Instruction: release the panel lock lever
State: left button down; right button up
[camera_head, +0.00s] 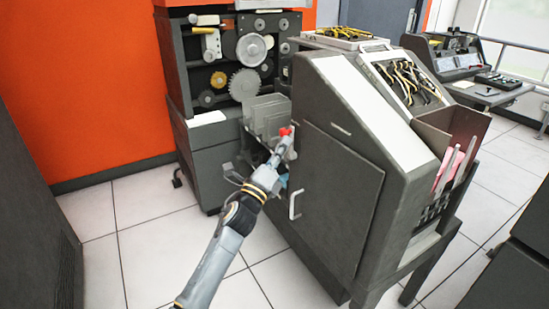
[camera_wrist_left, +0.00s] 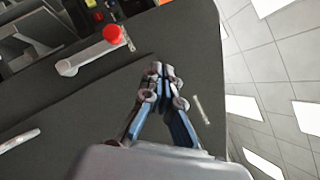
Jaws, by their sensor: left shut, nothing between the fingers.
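A pale lever with a red knob (camera_head: 285,132) sits at the upper left edge of the dark grey machine's side. In the left wrist view the lever (camera_wrist_left: 88,57) lies slanted against the grey panel, its red end at the upper right. My left gripper (camera_head: 277,160) is close to the lever in the head view and partly overlaps it. In the left wrist view its fingers (camera_wrist_left: 163,72) are together and empty, to the right of and below the red knob, apart from it. My right gripper is not in view.
The grey panel door (camera_head: 340,200) has a pale handle (camera_head: 295,205) below the lever. Metal plates (camera_head: 266,118) and a gear unit (camera_head: 243,82) stand behind. Tiled floor (camera_head: 150,230) is clear at left.

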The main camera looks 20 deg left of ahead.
pick_arm(q)
jog(key=s, duration=0.7)
jog(key=shift+r+p, duration=0.35)
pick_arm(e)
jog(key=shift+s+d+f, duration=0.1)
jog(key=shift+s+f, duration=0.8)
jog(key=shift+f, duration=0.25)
pick_arm(q)
jog(key=shift+a, duration=0.1)
